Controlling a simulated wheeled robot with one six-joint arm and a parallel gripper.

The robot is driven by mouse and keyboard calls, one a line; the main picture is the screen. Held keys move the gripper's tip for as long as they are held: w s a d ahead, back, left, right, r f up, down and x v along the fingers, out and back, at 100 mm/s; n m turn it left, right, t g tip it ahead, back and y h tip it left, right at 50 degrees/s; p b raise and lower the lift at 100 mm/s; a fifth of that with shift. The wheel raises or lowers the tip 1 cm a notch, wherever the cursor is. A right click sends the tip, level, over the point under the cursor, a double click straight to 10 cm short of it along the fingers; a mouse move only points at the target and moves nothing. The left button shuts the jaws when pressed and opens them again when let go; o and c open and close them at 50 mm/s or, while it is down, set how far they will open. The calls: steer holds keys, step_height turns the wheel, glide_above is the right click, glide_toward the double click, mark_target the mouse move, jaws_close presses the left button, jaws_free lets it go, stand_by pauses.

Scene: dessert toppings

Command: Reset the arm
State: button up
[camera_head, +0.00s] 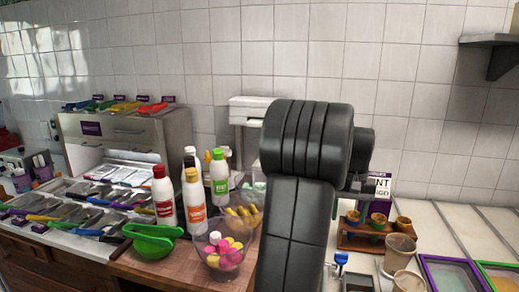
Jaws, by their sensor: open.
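My arm (297,215) rises black and thick through the middle of the head view and bends at the top. A shorter dark link (363,150) shows behind the bend. Below it, a small grey part of my gripper (356,185) shows at the right edge of the arm, in front of the wall and above the counter. The rest of it is hidden behind my arm. I see nothing held in the part that shows, and the jaws are open.
Several sauce bottles (164,196), a green bowl (152,240) and a clear bowl (222,252) of pink and yellow pieces stand left of my arm. A topping station (128,138) is farther left. Cups in a wooden stand (357,240) and framed trays (452,272) are right.

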mark_target(342, 253)
step_height(342, 253, down, 13)
steer(key=shift+r, duration=0.1)
steer(key=shift+f, duration=0.25)
steer(key=m, duration=0.9)
steer(key=shift+b, duration=0.3)
steer(key=m, duration=0.4)
steer(key=shift+m+b, duration=0.3)
steer(key=shift+b, duration=0.1)
steer(key=m+b, duration=0.1)
steer(key=m, duration=0.3)
steer(key=shift+r, duration=0.8)
steer(key=shift+w+a, duration=0.1)
steer(key=shift+a, duration=0.05)
